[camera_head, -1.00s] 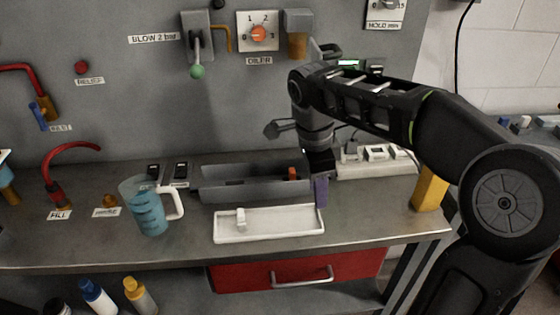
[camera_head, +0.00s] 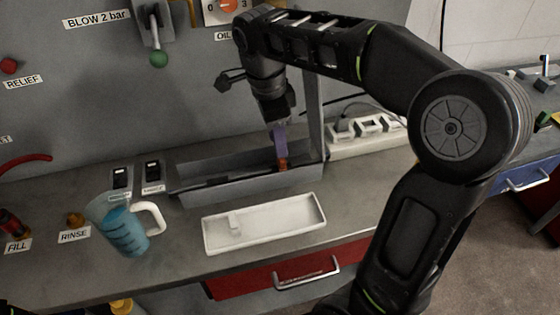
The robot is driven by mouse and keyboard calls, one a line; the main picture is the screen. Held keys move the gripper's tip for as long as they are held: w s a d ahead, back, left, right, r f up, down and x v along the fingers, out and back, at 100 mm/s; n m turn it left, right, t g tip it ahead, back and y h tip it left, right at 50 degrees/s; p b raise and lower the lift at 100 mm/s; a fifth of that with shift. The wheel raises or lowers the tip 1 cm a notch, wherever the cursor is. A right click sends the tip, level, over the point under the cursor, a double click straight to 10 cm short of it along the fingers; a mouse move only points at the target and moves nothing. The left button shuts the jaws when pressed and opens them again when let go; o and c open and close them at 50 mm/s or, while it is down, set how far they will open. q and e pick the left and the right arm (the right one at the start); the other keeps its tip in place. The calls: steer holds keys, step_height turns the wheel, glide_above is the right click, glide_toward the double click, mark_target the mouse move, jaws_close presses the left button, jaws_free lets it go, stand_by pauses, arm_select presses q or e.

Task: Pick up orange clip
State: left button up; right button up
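The orange clip (camera_head: 283,164) is in the grey trough (camera_head: 215,187), near its right end. Only a small orange part of it shows, just below a purple finger. My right gripper (camera_head: 280,140) points down into the trough from above, with its purple finger right at the clip. The two fingers overlap in this view, so I cannot tell whether they are open or shut, or whether they touch the clip. My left gripper is not in view.
A white tray (camera_head: 285,228) lies in front of the trough. A jug of blue liquid (camera_head: 127,232) stands to the left. A power strip (camera_head: 367,140) is at the right. A red drawer (camera_head: 250,282) is under the bench edge.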

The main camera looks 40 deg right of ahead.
mark_target(281, 162)
steer(key=shift+d+f, duration=0.15)
steer(key=shift+f, duration=1.1)
steer(key=shift+s+f, duration=0.1)
steer(key=f, duration=0.5)
steer(key=shift+d, duration=0.3)
steer(key=shift+c, duration=0.4)
jaws_close()
